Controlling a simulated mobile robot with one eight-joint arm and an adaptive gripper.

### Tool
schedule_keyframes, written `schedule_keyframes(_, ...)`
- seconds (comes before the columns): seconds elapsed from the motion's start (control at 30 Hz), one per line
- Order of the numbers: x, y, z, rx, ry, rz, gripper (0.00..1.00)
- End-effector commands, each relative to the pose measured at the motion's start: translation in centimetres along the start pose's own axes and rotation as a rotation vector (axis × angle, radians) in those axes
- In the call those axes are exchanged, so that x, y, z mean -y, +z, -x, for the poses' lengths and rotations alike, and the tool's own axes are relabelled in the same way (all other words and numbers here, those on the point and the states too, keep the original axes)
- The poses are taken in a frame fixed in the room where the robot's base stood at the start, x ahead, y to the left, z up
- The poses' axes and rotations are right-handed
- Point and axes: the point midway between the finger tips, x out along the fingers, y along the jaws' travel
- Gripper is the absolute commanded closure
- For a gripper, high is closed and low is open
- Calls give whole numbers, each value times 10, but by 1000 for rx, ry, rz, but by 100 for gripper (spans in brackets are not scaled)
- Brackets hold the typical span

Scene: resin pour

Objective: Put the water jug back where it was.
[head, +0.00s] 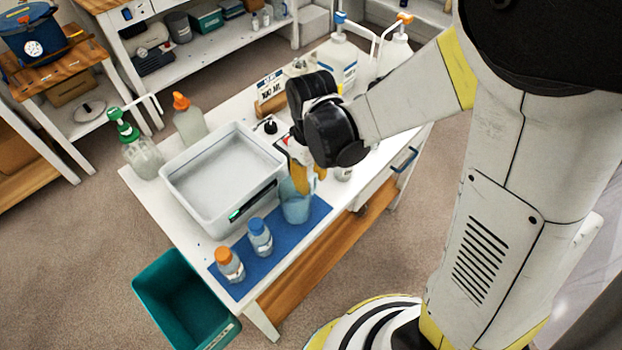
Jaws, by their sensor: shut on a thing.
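The water jug looks to be the translucent blue vessel (296,210) at the right end of the blue mat (281,252). My gripper (302,180) reaches down over it from above, and its yellow fingers are shut at the jug's upper part. The jug looks upright. I cannot tell whether its base touches the mat or is a little above it. The far side of the jug and part of the fingers are hidden.
A blue-capped bottle (259,237) and an orange-capped bottle (229,265) stand on the mat left of the jug. A white basin (196,212) stands close behind. Dispenser bottles (342,65) stand at the back. A teal bin (160,290) is on the floor.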

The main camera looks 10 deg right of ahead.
Motion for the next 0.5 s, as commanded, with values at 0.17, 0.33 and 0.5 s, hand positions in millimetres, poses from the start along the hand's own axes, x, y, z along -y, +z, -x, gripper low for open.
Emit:
schedule_keyframes(0.17,0,0,-2,0,0,0,46)
schedule_keyframes(0.33,0,0,-2,0,0,0,46)
schedule_keyframes(0.5,0,0,2,0,0,0,46)
